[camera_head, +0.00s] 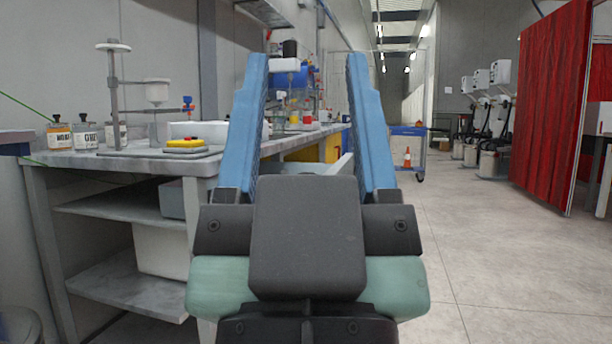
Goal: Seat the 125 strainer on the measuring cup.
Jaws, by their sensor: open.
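My gripper (306,66) is in the foreground with its two blue fingers wide apart and nothing between them. It is well in front of the lab bench, at the bench's right end as pictured. A small white cup-shaped piece (157,92) is held on a metal stand (113,95) on the bench; it may be the strainer, but no 125 mark is readable. I cannot make out the measuring cup for certain; a grey upright shape (159,133) under the white piece is too small to tell.
The bench (110,165) with open shelves fills the left. Labelled jars (87,135) and a yellow item (185,143) stand on it. A red curtain (548,100) is at right.

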